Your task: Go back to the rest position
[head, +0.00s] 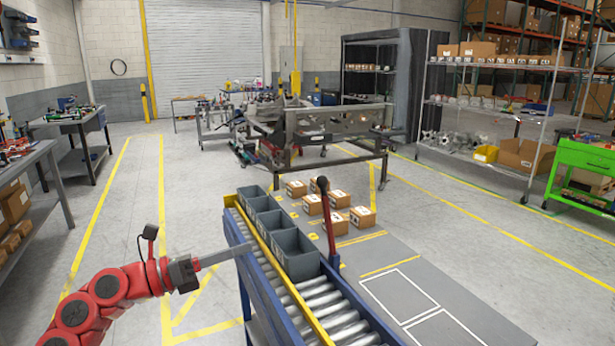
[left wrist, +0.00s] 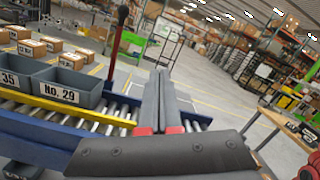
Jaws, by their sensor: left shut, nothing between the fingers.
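My left gripper (head: 222,257) reaches in from the left in the head view, on a red arm. Its fingers are together and empty, at the near left side of the roller conveyor (head: 335,312). In the left wrist view the two fingers (left wrist: 161,80) lie side by side, pointing away over the conveyor's blue rail. Grey bins (head: 292,252) stand in a row on the conveyor, apart from the gripper. My right gripper does not show.
A red lever with a dark knob (head: 323,186) rises beside the conveyor. Several cardboard boxes (head: 361,216) lie on the grey mat (head: 458,312) beyond it. A chassis frame (head: 335,122) stands behind. A workbench (head: 30,170) stands at the left. The floor left of the conveyor is clear.

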